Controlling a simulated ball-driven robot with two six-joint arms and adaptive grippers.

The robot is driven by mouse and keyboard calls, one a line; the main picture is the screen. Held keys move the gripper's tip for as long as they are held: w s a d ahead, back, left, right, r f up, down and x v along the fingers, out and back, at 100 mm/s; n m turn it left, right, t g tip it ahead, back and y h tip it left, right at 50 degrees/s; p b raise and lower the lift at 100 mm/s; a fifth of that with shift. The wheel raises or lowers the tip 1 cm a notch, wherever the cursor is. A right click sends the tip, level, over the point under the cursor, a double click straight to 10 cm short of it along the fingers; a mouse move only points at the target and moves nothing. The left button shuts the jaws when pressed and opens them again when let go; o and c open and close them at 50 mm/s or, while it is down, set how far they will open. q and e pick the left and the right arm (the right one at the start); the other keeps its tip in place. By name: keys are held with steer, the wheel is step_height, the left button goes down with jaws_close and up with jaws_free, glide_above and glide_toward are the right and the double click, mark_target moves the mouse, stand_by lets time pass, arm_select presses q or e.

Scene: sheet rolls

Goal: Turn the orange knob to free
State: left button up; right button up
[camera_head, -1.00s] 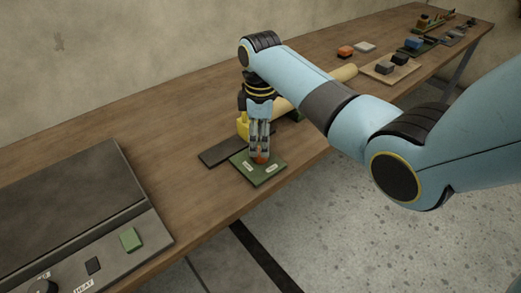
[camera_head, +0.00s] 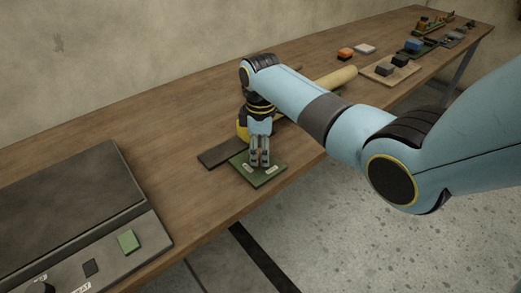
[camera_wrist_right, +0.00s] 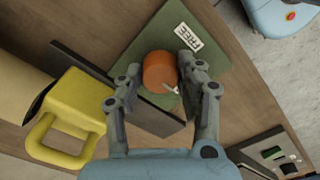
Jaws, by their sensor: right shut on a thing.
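The orange knob (camera_wrist_right: 160,71) sits on a green plate (camera_head: 262,180) near the table's front edge. My right gripper (camera_head: 260,165) points down over the plate and hides the knob in the head view. In the right wrist view, the fingers (camera_wrist_right: 160,80) are shut on the knob, one at each side. A white label reading FREE (camera_wrist_right: 188,37) lies on the plate beyond the knob. A small white mark (camera_wrist_right: 170,88) shows at the knob's near edge, partly covered; I cannot tell what it is. My left gripper is not in view.
A yellow handled thing (camera_wrist_right: 75,110) stands close beside the plate, by a dark flat strip (camera_head: 220,152). A pale roll (camera_head: 337,79) lies behind my arm. A dark grey machine (camera_head: 75,195) with a green button (camera_head: 128,242) stands at the left.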

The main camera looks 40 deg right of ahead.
steer(key=shift+c, duration=0.3)
steer(key=shift+r+n+p, duration=0.15)
steer(key=shift+n+p, duration=1.15)
steer(key=shift+n, duration=0.1)
steer(key=n+p, duration=0.2)
steer(key=n, duration=0.2)
steer(key=shift+n, duration=0.3)
steer(key=n+p, duration=0.2)
steer(key=n, duration=0.3)
steer(key=n+p, duration=0.1)
steer(key=n, duration=0.4)
steer(key=shift+f+n, duration=0.2)
steer(key=shift+n, duration=0.1)
steer(key=o, duration=1.1)
steer(key=shift+o, duration=0.2)
